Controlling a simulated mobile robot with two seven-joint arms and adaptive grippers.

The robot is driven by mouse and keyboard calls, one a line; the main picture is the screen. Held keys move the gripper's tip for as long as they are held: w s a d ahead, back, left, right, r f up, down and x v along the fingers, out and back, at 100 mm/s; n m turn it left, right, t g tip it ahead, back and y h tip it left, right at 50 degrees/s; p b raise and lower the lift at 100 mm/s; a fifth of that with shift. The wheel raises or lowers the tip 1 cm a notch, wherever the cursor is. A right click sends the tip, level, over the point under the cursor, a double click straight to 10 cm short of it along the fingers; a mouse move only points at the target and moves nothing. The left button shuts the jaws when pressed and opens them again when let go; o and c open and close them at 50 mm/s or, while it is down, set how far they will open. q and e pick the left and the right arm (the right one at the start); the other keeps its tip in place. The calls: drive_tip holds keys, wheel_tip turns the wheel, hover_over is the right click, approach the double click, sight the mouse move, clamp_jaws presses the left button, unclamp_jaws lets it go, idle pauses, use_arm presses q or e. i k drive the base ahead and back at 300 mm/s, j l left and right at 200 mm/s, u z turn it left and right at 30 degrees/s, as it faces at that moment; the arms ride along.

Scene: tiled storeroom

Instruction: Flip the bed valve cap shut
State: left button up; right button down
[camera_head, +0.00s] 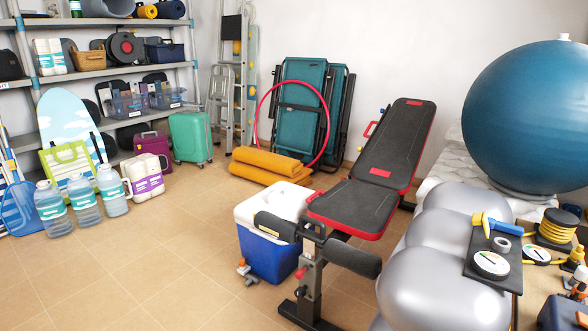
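A silver-grey inflated thing with rounded lobes (438,286) lies at the lower right. It looks like an air bed, but I cannot be sure. I cannot make out a valve or its cap on it. A dark board (479,268) rests on or beside it and holds a round white gauge (491,264), a roll of tape (501,244) and a blue and yellow tool (497,224). A large blue ball (530,115) stands behind, with a small white piece (564,37) at its top. Neither of my grippers is in view.
A black and red weight bench (356,206) stands in the middle beside a blue and white cooler (268,255). Several water jugs (84,200) stand at left below shelves (88,72). Small tools crowd the right edge. The tiled floor (150,265) at front left is clear.

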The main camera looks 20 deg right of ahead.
sight(478, 218)
drive_tip(key=i+j+z, duration=0.15)
drive_tip(key=z, duration=0.3)
drive_tip(key=i+j+z, duration=0.2)
drive_tip(key=z, duration=0.25)
drive_tip(key=i+j+z, duration=0.15)
drive_tip(key=j+z, duration=0.15)
drive_tip(key=z, duration=0.2)
drive_tip(key=i+j+z, duration=0.15)
drive_tip(key=z, duration=0.2)
drive_tip(key=j+z, duration=0.35)
drive_tip(key=i+j+z, duration=0.1)
drive_tip(key=j+z, duration=0.25)
